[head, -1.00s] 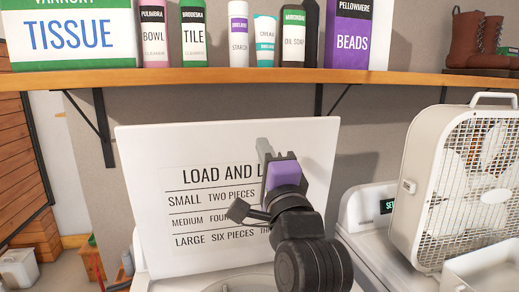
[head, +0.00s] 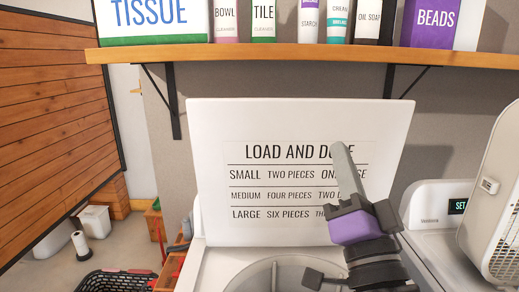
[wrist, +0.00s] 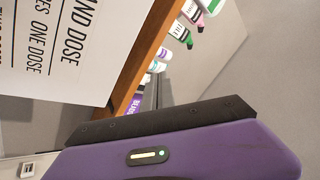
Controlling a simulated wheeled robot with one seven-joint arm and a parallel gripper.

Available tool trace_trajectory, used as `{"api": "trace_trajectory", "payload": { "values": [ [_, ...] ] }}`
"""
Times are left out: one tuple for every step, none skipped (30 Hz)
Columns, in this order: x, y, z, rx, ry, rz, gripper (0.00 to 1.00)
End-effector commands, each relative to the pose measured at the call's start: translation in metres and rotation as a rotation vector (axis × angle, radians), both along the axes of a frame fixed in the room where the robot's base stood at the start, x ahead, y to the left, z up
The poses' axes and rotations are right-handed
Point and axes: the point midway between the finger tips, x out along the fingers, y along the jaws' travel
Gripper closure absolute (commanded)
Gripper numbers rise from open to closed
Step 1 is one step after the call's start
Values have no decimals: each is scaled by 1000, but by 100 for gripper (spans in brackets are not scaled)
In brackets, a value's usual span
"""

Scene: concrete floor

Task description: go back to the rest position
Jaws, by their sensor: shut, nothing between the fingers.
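My gripper (head: 343,155) is in the head view at right of centre. Its grey fingers are together and point up from a purple housing, with nothing held. It is in front of the raised white washer lid (head: 205,150) and covers part of the printed words; I cannot tell the gap. In the wrist view, my gripper's purple housing and black edge fill the bottom, the fingers do not show, and the lid (wrist: 60,60) is at upper left.
A wooden shelf (head: 270,53) with boxes and bottles runs above the lid. A white fan (head: 497,190) stands at right beside a second machine (head: 430,205). A black basket (head: 115,282) is on the floor at lower left. Open floor (head: 40,265) lies left of the washer.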

Motion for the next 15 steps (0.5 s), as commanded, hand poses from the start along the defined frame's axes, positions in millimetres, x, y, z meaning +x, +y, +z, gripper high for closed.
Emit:
{"api": "trace_trajectory", "payload": {
  "values": [
    [-8, -1, -19, -66, 7, -25, 100],
    [-13, -2, -28, -105, 7, -39, 100],
    [-20, -3, -41, -158, 10, -61, 100],
    [-25, -4, -51, -198, 11, -75, 100],
    [-31, -4, -62, -236, 14, -88, 100],
    [-39, -6, -75, -285, 19, -105, 100],
    [-46, -7, -85, -321, 24, -117, 100],
    [-52, -9, -95, -355, 28, -127, 100],
    [-61, -11, -108, -398, 37, -142, 100],
    [-67, -12, -118, -430, 44, -151, 100],
    [-75, -14, -128, -460, 51, -159, 100],
    [-84, -17, -141, -498, 62, -170, 100],
    [-92, -18, -150, -525, 70, -175, 100],
    [-99, -21, -160, -553, 82, -184, 100],
    [-109, -23, -172, -586, 95, -191, 100]
  ]
}}
